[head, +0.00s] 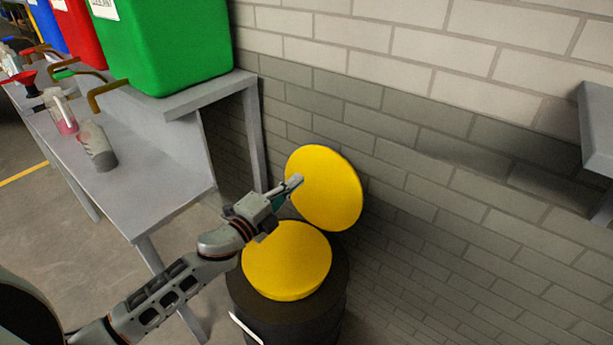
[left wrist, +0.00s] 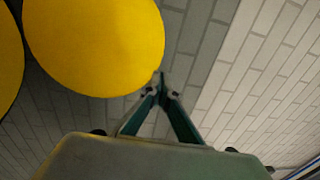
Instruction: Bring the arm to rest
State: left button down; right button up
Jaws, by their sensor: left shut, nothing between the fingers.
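My left arm (head: 160,295) reaches in from the lower left of the head view. Its left gripper (head: 296,181) is in front of a yellow round lid (head: 328,190), which stands tilted up near the brick wall. The left gripper (left wrist: 162,76) is shut and empty, its fingertips together. In the left wrist view the yellow lid (left wrist: 95,45) is just beyond the fingertips at upper left; I cannot tell whether they touch. My right gripper is not in view.
Below the lid is a dark bin (head: 255,294) with a yellow top (head: 288,262). At left a grey table (head: 150,190) carries bottles (head: 97,147) and a green container (head: 165,45). A brick wall (head: 450,130) stands behind. A grey ledge (head: 597,125) is at right.

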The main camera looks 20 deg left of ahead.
pick_arm(q)
jog(key=v, duration=0.3)
jog(key=shift+s+r, duration=0.2)
jog(key=shift+r, duration=0.15)
